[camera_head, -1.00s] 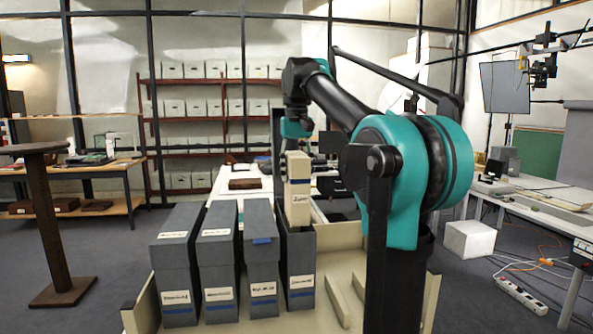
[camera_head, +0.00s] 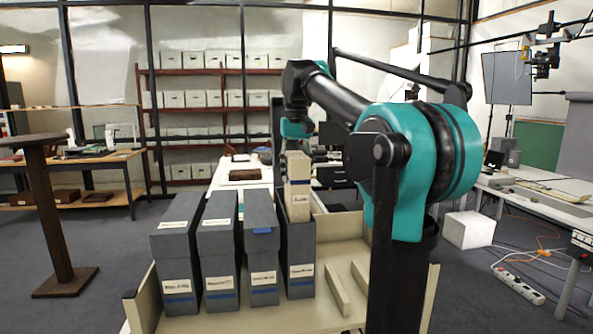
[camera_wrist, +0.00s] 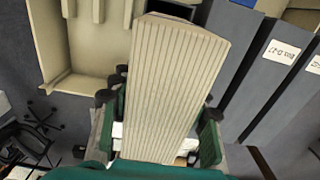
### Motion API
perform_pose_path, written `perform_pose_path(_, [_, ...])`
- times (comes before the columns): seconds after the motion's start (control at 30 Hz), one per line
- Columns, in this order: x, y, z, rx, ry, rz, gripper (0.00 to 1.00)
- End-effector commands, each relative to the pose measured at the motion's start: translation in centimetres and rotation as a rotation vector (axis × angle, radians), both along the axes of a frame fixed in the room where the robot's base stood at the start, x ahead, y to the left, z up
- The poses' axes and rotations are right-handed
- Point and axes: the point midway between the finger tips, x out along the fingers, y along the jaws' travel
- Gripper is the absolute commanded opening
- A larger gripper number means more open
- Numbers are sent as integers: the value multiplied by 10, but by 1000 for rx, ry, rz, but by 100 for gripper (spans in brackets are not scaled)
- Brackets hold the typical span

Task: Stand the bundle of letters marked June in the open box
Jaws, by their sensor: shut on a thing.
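The cream bundle of letters (camera_head: 298,202) stands upright, its lower end inside the open grey box (camera_head: 300,250), the rightmost of the row. A small label with unclear writing and a blue band show on its front. In the wrist view the bundle (camera_wrist: 175,85) fills the middle, its ridged letter edges facing the camera. My gripper (camera_wrist: 160,125) has a finger on each side of it and is shut on it. In the head view the gripper is mostly hidden behind the bundle. The bundle's lower end is hidden by the box front.
Three closed grey boxes (camera_head: 218,250) stand left of the open box, close together. They share a cream tray (camera_head: 145,300) with low walls. A cream divider (camera_head: 337,288) and bare tray floor lie right of the open box. My arm blocks the tray's right side.

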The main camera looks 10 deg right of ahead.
Motion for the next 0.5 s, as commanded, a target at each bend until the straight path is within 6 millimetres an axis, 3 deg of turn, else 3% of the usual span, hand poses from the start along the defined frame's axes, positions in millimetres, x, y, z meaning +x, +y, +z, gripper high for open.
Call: perform_pose_path(0.5, [0,0,-4,0,0,0,0])
